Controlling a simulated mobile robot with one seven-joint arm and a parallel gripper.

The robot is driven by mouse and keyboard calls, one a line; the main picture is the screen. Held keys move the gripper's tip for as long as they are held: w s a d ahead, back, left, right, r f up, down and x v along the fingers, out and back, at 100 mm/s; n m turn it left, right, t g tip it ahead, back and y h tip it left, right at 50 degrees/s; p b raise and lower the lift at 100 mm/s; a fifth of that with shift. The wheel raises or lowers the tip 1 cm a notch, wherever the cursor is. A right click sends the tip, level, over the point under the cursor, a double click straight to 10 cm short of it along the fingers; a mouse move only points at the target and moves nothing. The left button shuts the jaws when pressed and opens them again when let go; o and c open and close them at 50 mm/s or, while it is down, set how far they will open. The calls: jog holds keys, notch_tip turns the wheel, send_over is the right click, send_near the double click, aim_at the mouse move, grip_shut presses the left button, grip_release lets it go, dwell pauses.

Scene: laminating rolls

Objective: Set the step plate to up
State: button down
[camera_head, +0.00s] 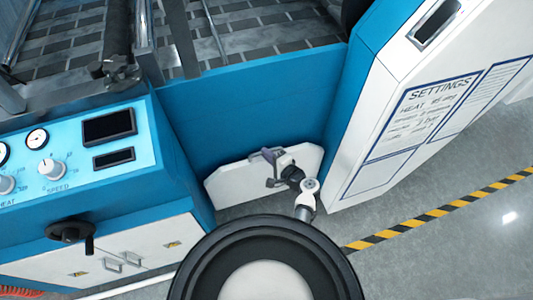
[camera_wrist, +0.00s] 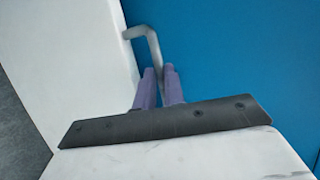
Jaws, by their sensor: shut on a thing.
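The step plate (camera_head: 229,186) is a white panel with cut corners, low at the foot of the blue machine front in the head view. In the wrist view, a white panel (camera_wrist: 75,65) that looks like this plate fills the left side. A bent grey handle (camera_wrist: 137,32) stands out from it. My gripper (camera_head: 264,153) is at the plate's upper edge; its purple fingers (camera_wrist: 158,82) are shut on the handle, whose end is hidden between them. I cannot tell the plate's exact tilt.
The control panel (camera_head: 100,150) with gauges and knobs, and a black crank (camera_head: 72,231), are at the left. A white cabinet with a settings sheet (camera_head: 430,125) stands close at the right. Grey floor and a yellow-black stripe (camera_head: 440,212) lie at lower right.

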jog(key=c, duration=1.5)
grip_release()
